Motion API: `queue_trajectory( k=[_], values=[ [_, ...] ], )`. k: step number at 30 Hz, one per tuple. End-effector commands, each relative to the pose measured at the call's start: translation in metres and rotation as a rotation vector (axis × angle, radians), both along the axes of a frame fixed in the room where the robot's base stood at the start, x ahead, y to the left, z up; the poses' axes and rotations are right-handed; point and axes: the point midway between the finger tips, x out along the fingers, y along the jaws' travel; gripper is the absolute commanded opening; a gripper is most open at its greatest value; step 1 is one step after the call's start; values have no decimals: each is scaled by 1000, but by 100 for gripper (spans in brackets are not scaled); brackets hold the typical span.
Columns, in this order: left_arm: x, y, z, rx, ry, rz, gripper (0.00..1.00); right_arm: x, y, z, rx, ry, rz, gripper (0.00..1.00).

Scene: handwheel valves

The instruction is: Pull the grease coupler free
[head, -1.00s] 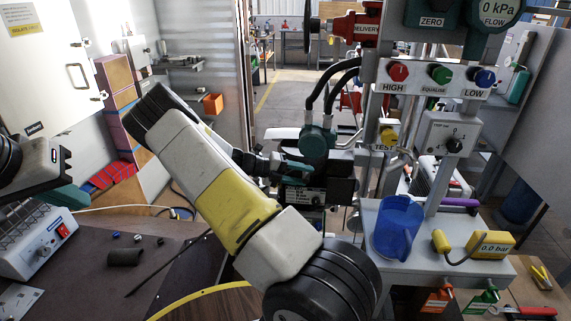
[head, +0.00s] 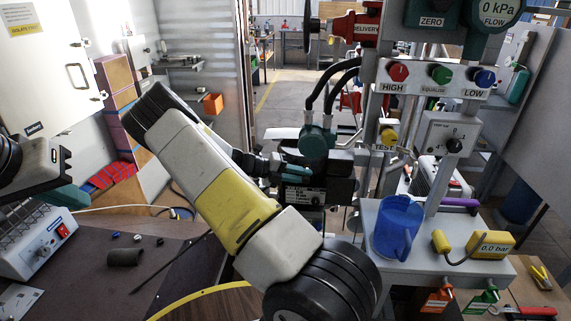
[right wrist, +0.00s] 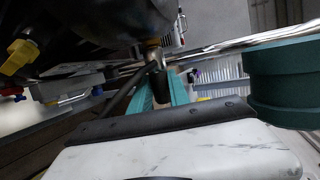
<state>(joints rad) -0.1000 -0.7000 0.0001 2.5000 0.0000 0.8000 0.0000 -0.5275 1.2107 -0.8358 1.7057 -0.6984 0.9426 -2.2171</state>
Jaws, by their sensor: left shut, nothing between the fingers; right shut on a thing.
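My right gripper (head: 296,172) has teal fingers that reach from behind my white and yellow arm link to the dark valve body (head: 302,190) in the middle of the head view. In the right wrist view its fingers (right wrist: 160,92) are shut on a dark, roughly cylindrical piece, which looks like the grease coupler (right wrist: 160,88). A metal fitting (right wrist: 157,56) lies just beyond it, under a dark rounded body. I cannot tell whether coupler and fitting are still joined. My left gripper (head: 68,198) is shut and empty at the left edge, partly cut by its own dark wrist.
Black hoses (head: 332,85) run above the valve body. A grey instrument box (head: 35,245) and a short dark tube (head: 125,257) are on the left bench.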

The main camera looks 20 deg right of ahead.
Motion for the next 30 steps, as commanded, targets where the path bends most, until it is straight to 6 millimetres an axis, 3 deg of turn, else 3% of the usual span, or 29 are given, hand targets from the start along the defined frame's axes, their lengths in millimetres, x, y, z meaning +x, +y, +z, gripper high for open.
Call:
queue_trajectory(
  k=[8, 30],
  values=[
    [0, 0, 0, 0, 0, 0, 0, -2, 2, 0, 0, 1, 0, 0],
    [0, 0, 0, 0, 0, 0, 0, -45, 28, 0, 0, 1, 1, 0]
  ],
)
